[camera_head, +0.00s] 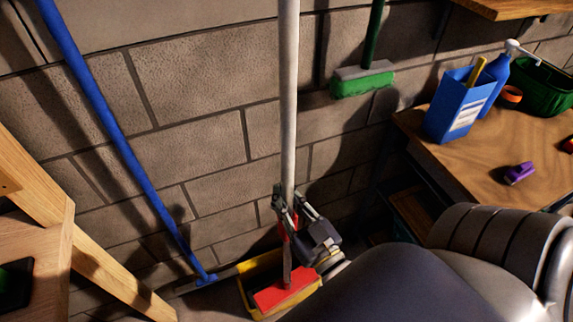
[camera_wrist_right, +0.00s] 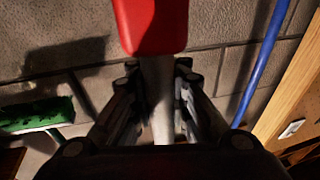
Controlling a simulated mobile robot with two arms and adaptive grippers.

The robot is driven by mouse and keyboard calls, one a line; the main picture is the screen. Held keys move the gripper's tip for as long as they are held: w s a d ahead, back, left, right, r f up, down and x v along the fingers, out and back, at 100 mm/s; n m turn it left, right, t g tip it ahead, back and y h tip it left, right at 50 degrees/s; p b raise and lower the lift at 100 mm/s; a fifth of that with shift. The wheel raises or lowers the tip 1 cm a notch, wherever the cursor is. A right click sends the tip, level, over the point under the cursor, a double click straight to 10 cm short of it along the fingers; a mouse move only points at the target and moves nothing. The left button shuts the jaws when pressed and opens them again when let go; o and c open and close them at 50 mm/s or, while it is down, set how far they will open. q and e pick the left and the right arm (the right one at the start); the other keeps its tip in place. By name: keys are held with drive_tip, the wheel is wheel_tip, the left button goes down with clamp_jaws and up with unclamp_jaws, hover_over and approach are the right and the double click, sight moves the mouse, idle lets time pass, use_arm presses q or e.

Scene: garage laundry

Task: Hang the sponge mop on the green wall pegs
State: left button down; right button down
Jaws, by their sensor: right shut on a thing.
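The sponge mop has a long pale pole (camera_head: 288,95) and a red block-shaped head (camera_head: 287,290). It stands nearly upright in front of the block wall, head down. My right gripper (camera_head: 290,207) is shut around the pole a little above the head. In the right wrist view the pole (camera_wrist_right: 161,105) runs between the fingers of my right gripper (camera_wrist_right: 157,88), with a red part of the mop (camera_wrist_right: 151,25) beyond them. No green wall pegs are recognisable in these views. My left gripper is out of view.
A yellow container (camera_head: 250,270) is behind and under the mop head; I cannot tell whether they touch. A blue pole (camera_head: 120,140) leans at left. A green brush (camera_head: 362,82) is against the wall. A wooden bench (camera_head: 465,165) with bottles stands right, wooden framing (camera_head: 100,265) left.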

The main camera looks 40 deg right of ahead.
drive_tip(key=w+d, duration=0.1)
drive_tip(key=w, duration=0.6)
drive_tip(key=w+d+f, duration=0.1)
drive_tip(key=w+d, duration=0.1)
drive_tip(key=w, duration=0.5)
drive_tip(key=shift+w+d, duration=0.25)
drive_tip(key=shift+w, duration=0.1)
idle(0.7)
drive_tip(key=shift+f+b, duration=0.6)
drive_tip(key=shift+f, duration=0.3)
idle(0.4)
drive_tip(key=c, duration=1.5)
unclamp_jaws()
drive_tip(key=shift+o, duration=0.3)
